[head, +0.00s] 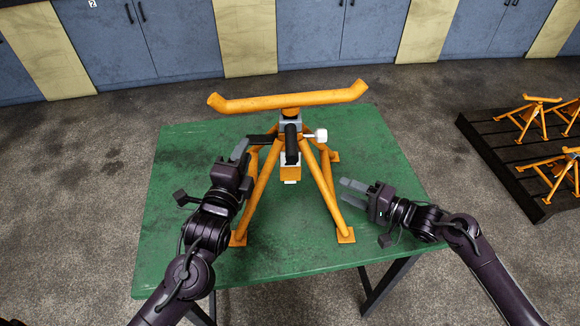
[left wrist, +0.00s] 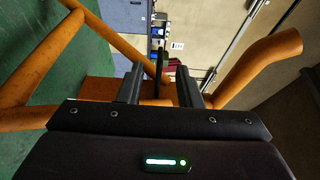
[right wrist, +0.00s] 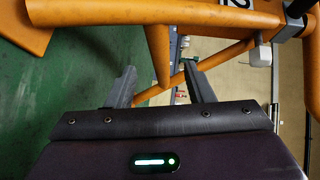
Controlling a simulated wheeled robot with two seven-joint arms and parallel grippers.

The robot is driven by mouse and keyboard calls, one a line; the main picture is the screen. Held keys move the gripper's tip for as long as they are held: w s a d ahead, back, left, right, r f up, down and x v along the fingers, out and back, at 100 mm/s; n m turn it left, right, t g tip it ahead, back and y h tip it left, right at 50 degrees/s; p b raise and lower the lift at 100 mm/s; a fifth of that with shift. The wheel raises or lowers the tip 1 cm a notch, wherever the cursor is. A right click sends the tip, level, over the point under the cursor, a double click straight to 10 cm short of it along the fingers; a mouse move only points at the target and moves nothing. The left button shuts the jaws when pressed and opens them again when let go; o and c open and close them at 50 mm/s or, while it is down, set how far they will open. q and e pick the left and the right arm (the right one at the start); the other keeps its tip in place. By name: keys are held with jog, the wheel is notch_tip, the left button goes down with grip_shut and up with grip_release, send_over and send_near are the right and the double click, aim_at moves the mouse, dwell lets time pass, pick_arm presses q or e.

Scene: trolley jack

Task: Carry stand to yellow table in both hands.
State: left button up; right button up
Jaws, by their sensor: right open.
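The orange stand (head: 262,190) is upright on a green table (head: 180,205), with splayed legs and a long top bar with bent-up ends. My left gripper (head: 240,150) is at the stand's left side, near the handle's end. In the left wrist view, its fingers (left wrist: 160,88) are apart, with orange and black parts showing between them; I see no clear grip. My right gripper (head: 355,190) is open and empty, just right of the stand's right front leg. That leg also shows in the right wrist view (right wrist: 158,55).
A dark slatted platform (head: 495,150) at the right holds several similar orange stands (head: 540,112). Blue cabinets (head: 140,45) line the back wall. No yellow table is in view.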

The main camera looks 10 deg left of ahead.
aim_at(252, 136)
pick_arm(q)
jog(key=w, duration=0.7)
jog(key=shift+d, duration=0.15)
pick_arm(e)
jog(key=x, duration=0.7)
pick_arm(q)
jog(key=shift+s, duration=0.1)
pick_arm(e)
jog(key=shift+c, duration=0.2)
pick_arm(q)
grip_shut()
pick_arm(e)
jog(key=c, duration=0.7)
grip_shut()
pick_arm(q)
jog(key=shift+f, duration=0.1)
pick_arm(e)
jog(key=shift+d, duration=0.1)
